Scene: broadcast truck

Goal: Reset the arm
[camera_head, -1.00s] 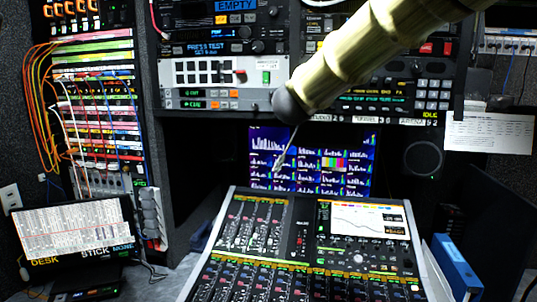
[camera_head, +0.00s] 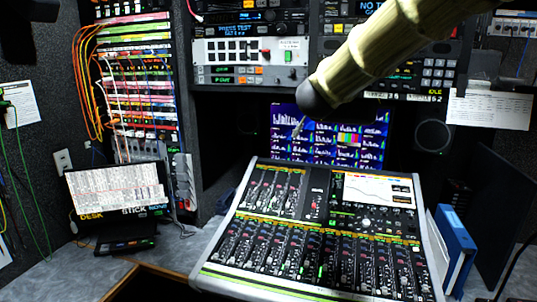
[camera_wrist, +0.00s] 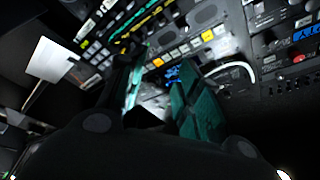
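My gripper (camera_wrist: 160,105) shows in the wrist view as two dark fingers with teal inner pads. The pads stand apart, and I see nothing held between them. Behind the gap is a blurred pale patch that I cannot make out. In the head view, my beige arm (camera_head: 385,50) comes in from the top right and ends in a dark rounded joint in front of the equipment rack and above the mixing console. My gripper cannot be made out clearly there.
The mixing console (camera_head: 330,225) fills the middle of the desk. A screen (camera_head: 345,150) stands behind it and racks rise above. A small monitor (camera_head: 118,190) is at left, a blue binder (camera_head: 455,245) at right. Bare desk (camera_head: 60,280) shows at front left.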

